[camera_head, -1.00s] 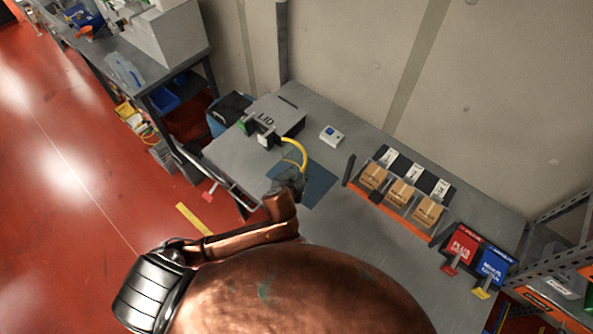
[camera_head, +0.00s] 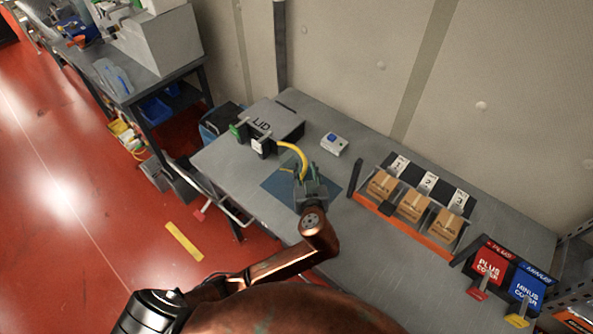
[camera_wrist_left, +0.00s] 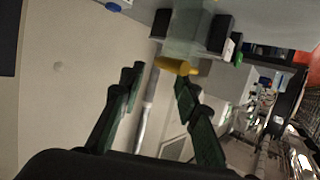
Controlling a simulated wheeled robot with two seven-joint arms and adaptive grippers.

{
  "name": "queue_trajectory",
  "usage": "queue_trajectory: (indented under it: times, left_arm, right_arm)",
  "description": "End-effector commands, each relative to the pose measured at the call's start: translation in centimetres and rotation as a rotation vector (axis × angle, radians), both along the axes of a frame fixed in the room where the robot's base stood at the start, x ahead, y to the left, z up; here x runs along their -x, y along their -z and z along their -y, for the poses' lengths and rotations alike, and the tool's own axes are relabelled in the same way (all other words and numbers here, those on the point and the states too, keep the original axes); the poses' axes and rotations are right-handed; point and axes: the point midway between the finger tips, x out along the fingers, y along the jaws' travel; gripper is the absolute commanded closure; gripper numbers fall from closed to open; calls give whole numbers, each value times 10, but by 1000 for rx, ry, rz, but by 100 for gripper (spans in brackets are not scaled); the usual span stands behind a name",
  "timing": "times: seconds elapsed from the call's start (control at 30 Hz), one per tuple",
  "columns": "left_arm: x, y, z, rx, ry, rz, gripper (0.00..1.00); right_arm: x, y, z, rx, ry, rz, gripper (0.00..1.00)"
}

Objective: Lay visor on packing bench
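What looks like the visor, a yellow curved band (camera_head: 294,156) with a clear part that is hard to make out, is on the grey packing bench (camera_head: 235,165) by the dark blue mat (camera_head: 276,182). In the left wrist view the yellow band (camera_wrist_left: 177,66) lies beyond the fingertips, with a see-through panel behind it. My left gripper (camera_head: 310,182) is over the mat, close to the band. Its fingers (camera_wrist_left: 157,80) are apart with nothing visible gripped between them. My right gripper is out of view.
A grey box marked LID (camera_head: 275,115) stands behind the band, with a small white device (camera_head: 334,144) to its right. An orange rack (camera_head: 410,222) holds brown cartons. Red (camera_head: 488,266) and blue (camera_head: 527,291) cover bins stand at the right end. A second bench (camera_head: 125,85) is at left.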

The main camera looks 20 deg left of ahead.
Motion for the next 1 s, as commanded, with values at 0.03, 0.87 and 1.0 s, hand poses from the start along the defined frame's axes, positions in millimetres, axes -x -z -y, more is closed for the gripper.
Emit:
queue_trajectory:
  times: [0.03, 0.87, 1.0]
  left_arm:
    - [-5, 0, -3, -3, 0, 1, 70]
    - [-50, 16, -23, 1, 2, -2, 80]
    - [-50, 16, -23, 1, 2, -2, 90]
  right_arm:
    - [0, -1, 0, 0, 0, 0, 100]
    - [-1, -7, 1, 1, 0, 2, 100]
    - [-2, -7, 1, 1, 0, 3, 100]
